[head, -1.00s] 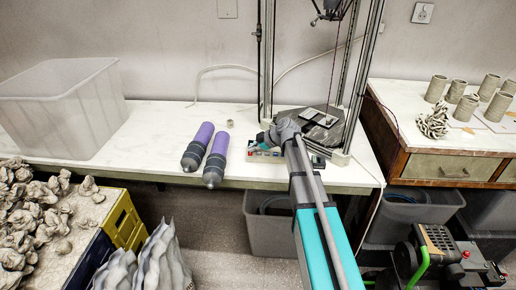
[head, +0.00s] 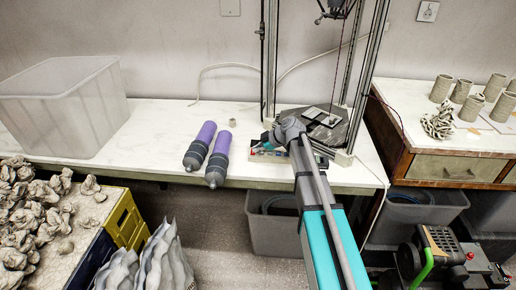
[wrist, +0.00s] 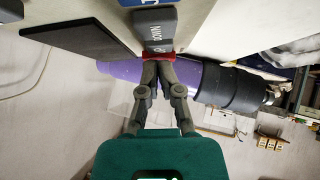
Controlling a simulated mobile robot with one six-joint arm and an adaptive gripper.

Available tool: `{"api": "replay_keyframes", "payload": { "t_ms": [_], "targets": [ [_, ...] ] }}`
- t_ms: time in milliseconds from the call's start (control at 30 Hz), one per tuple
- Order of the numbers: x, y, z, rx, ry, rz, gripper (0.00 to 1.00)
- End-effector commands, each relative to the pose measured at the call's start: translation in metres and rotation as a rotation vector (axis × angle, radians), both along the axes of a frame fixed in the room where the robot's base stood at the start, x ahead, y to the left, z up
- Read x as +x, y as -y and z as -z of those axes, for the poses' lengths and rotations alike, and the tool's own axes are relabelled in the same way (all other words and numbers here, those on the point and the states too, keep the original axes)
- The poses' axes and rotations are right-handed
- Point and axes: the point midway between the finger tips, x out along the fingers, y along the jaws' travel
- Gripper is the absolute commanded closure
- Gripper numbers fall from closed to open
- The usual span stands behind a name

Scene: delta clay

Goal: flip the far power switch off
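A small control box with coloured parts (head: 257,152) sits at the front edge of the white table, below the printer frame. My arm's end hides part of it. In the wrist view a dark grey block with upside-down white lettering, apparently POWER (wrist: 155,28), stands just beyond my gripper (wrist: 158,64). A red piece (wrist: 147,56), perhaps the switch, shows at the block's near end, right at my fingertips. The fingers are together with nothing visible between them. I cannot tell whether they touch the red piece or which way it is set.
Two purple and grey bottles (head: 216,160) lie left of the control box. A clear bin (head: 62,110) stands on the table's left. The printer frame (head: 268,60) rises behind my arm. A wooden cabinet (head: 450,170) with clay cups is at right.

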Motion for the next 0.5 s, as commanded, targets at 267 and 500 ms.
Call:
{"api": "replay_keyframes", "payload": {
  "t_ms": [267,500],
  "targets": [
    [-0.0097,-0.0050,0.0037,-0.005,-0.007,-0.010,1.00],
    [-0.0097,-0.0056,0.0034,-0.005,-0.007,-0.011,1.00]
  ]
}}
